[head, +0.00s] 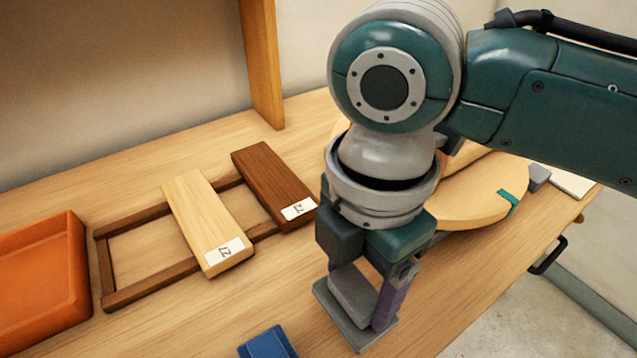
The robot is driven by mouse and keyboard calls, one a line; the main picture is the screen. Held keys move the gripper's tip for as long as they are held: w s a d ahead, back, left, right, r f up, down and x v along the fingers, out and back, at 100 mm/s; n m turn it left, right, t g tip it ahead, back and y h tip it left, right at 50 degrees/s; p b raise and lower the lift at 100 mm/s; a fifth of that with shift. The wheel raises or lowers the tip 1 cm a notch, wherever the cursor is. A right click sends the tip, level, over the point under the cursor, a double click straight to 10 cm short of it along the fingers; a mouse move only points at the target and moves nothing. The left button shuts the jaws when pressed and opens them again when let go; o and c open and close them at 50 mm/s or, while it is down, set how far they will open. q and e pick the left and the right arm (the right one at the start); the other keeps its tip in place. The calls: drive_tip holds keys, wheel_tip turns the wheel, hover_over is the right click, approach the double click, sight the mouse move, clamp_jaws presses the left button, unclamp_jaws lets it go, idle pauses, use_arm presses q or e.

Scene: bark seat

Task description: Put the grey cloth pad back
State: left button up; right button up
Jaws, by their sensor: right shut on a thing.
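My right gripper (369,303) points down at the lower middle of the head view, above or at the front part of the table. It is shut on a grey, flat-based piece (341,322), which looks like the grey cloth pad. The gripper and wrist hide part of it, and I cannot tell whether its base touches the table. My left gripper is out of view.
A brown wooden frame (150,292) lies on the table (215,325), with a pale board (200,215) and a dark board (270,175) across it. An orange tray (40,285) is left, a blue item (267,343) in front. A round wooden piece (475,205) sits behind my wrist.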

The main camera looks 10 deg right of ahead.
sight(356, 303)
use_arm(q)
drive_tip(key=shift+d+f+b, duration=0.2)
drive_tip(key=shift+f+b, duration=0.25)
use_arm(e)
drive_tip(key=shift+f, duration=2.15)
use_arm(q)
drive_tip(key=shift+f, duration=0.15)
use_arm(e)
drive_tip(key=shift+f, duration=0.2)
drive_tip(key=o, duration=1.2)
drive_tip(key=shift+o, duration=0.2)
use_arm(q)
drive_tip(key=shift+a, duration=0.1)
use_arm(e)
drive_tip(key=shift+r, duration=0.15)
